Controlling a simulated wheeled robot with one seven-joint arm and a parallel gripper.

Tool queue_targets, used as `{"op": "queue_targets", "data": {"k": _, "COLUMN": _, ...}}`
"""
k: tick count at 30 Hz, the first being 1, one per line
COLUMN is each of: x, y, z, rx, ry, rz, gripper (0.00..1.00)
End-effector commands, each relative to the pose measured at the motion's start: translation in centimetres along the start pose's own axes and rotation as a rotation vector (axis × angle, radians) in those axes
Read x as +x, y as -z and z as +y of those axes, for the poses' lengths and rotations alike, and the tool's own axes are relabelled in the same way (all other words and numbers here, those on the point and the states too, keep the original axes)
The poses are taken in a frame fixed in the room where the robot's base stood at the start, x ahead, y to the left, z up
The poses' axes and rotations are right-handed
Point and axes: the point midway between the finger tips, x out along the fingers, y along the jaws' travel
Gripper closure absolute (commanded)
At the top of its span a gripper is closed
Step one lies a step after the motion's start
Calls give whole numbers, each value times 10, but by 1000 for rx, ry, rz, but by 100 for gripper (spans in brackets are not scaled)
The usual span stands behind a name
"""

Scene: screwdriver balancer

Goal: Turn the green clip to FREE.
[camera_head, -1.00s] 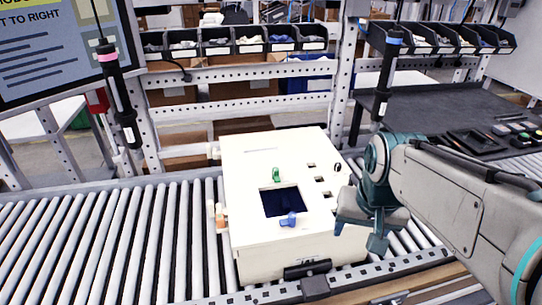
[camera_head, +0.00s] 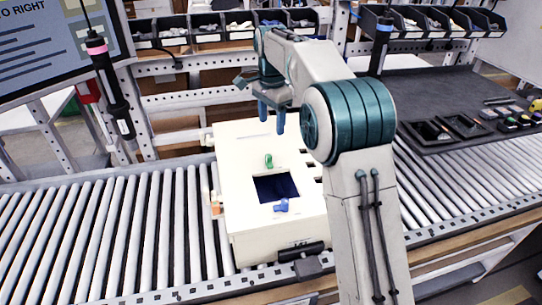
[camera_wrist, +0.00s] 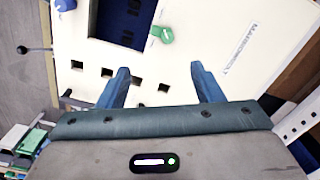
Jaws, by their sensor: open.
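The green clip (camera_head: 268,161) stands on the top face of the cream box (camera_head: 237,215), just behind the dark square opening. In the wrist view the green clip (camera_wrist: 163,34) lies beside the dark opening, beyond my fingertips. My gripper (camera_head: 271,115) is over the back part of the box, pointing down, above and behind the clip in the head view. Its two blue fingers (camera_wrist: 161,70) are apart with nothing between them. The gripper does not touch the clip. I cannot read a FREE mark near the clip.
A blue clip (camera_head: 281,206) sits at the front edge of the opening (camera_head: 275,188). Small square holes (camera_wrist: 107,72) lie near my fingers. The box rests on a roller conveyor (camera_head: 130,235). Two hanging screwdrivers (camera_head: 110,92) and (camera_head: 381,45) flank the box.

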Motion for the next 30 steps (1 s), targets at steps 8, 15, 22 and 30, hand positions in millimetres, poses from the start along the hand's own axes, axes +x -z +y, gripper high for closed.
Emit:
{"op": "queue_targets", "data": {"k": 8, "x": 27, "y": -1, "z": -5, "rx": 15, "ry": -8, "rz": -3, "gripper": 40}}
{"op": "queue_targets", "data": {"k": 15, "x": 77, "y": -1, "z": -4, "rx": 14, "ry": -8, "rz": -3, "gripper": 40}}
{"op": "queue_targets", "data": {"k": 22, "x": 119, "y": -1, "z": -4, "rx": 14, "ry": -7, "rz": -2, "gripper": 40}}
{"op": "queue_targets", "data": {"k": 30, "x": 139, "y": -1, "z": -4, "rx": 13, "ry": -4, "rz": -1, "gripper": 40}}
